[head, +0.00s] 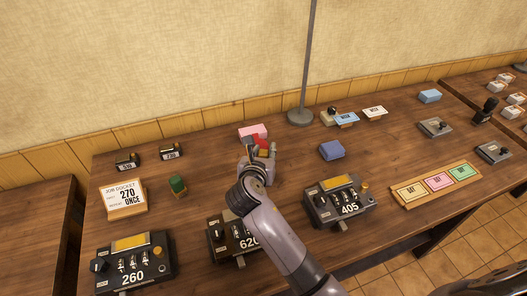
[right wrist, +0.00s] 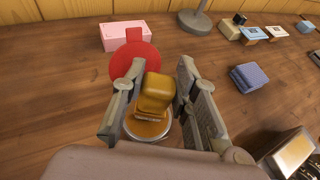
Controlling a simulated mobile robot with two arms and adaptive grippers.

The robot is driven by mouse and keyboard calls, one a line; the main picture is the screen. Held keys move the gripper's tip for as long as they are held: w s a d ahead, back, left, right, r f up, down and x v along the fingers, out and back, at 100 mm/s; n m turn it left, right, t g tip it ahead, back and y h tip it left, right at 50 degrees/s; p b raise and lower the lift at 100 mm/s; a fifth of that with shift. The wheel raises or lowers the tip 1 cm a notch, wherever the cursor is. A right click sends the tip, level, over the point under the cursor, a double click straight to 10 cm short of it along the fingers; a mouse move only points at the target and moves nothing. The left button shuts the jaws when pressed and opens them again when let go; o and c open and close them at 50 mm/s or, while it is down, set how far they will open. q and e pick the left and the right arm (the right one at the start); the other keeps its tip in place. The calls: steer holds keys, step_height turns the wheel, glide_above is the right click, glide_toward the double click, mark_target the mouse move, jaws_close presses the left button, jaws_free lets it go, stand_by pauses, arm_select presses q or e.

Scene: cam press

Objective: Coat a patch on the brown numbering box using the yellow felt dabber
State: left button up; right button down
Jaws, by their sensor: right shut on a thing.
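My right gripper (head: 259,154) is at the middle of the table in the head view. In the right wrist view its fingers (right wrist: 158,97) are closed around the yellow felt dabber (right wrist: 157,92). The dabber is over a round pale-rimmed dish with a yellow-brown inside (right wrist: 146,131); I cannot tell whether they touch. A red round piece (right wrist: 128,65) lies just behind. Three dark numbering boxes stand in front, reading 260 (head: 134,264), 620 (head: 221,237) and 405 (head: 340,204). My arm partly hides the 620 box. I cannot tell which box is brown. My left gripper is not in view.
A pink block (head: 253,130) lies behind the gripper and a blue block (head: 331,150) to its right. A green item (head: 177,185) and a job docket sign reading 270 ONCE (head: 123,197) stand left. A lamp-like pole (head: 301,114) rises at the back. A tray of coloured cards (head: 436,182) lies right.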

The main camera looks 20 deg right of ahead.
mark_target(264, 152)
steer(key=shift+f, duration=0.45)
stand_by(0.7)
step_height(264, 152, up, 7)
steer(key=p, duration=0.9)
steer(key=shift+r+p, duration=0.1)
steer(key=shift+p, duration=0.25)
stand_by(0.5)
